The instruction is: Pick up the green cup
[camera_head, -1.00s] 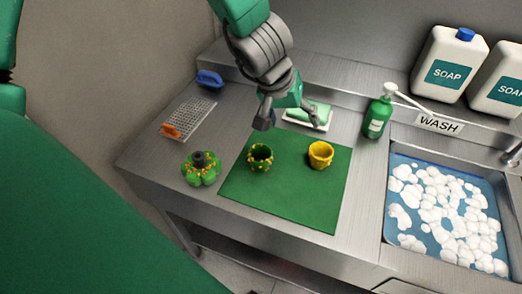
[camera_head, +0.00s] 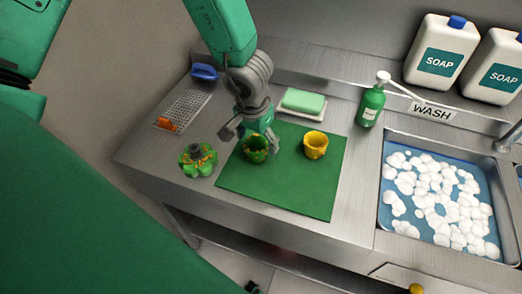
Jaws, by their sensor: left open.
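The green cup (camera_head: 255,150) with orange specks stands upright on the green mat (camera_head: 300,195), towards its left side. My left gripper (camera_head: 250,139) is open at the cup. Its fingers are spread at the cup's upper left and right, and one covers part of the far rim. I cannot tell whether a finger touches the cup. My right gripper is not in view.
A yellow cup (camera_head: 315,146) stands to the right on the mat. Behind are a soap dish with a green bar (camera_head: 303,101) and a green pump bottle (camera_head: 370,106). A foamy sink (camera_head: 440,200) lies right.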

